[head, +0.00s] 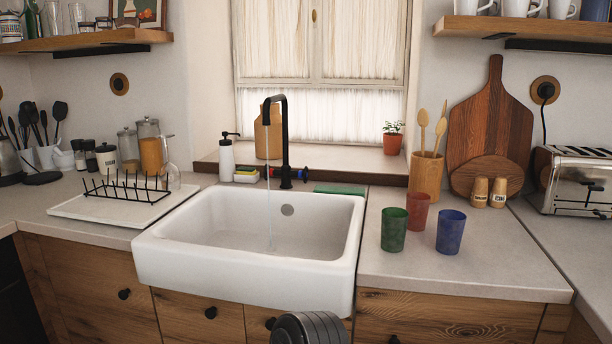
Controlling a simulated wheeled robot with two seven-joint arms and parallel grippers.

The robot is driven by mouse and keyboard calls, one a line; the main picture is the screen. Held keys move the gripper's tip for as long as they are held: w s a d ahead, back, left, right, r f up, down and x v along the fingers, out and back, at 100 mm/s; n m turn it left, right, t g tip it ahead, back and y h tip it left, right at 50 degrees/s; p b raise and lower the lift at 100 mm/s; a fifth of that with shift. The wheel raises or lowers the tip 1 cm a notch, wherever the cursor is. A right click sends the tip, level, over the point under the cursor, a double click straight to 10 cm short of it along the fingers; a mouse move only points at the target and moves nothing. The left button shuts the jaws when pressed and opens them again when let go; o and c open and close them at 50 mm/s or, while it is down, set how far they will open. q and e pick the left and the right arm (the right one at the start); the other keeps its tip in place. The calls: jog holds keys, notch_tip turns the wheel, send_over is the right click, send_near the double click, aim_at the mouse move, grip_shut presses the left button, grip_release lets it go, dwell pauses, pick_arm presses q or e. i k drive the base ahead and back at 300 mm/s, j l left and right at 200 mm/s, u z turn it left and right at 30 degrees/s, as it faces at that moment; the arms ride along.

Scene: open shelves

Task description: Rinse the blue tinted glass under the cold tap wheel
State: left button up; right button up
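The blue tinted glass (451,231) stands upright on the counter right of the sink. A green glass (394,229) and a red glass (418,211) stand close to its left. The black tap (285,140) rises behind the white sink (245,268), and a thin stream of water (269,215) falls from its spout into the basin. A small blue tap wheel (303,173) is at the right of the tap base, and a red one (272,172) is at its left. Neither of my grippers shows in the head view.
A dish rack (125,188) on a white tray stands left of the sink. A wooden utensil pot (426,176), cutting boards (490,125), shakers (480,191) and a toaster (575,180) stand behind and right of the glasses. The counter in front of the glasses is clear.

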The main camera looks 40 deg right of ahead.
aim_at(304, 175)
jog(key=i+j+z, duration=0.25)
jog(key=i, duration=0.2)
jog(key=i+j+z, duration=0.3)
jog(key=i+j, duration=0.1)
jog(key=i, duration=0.05)
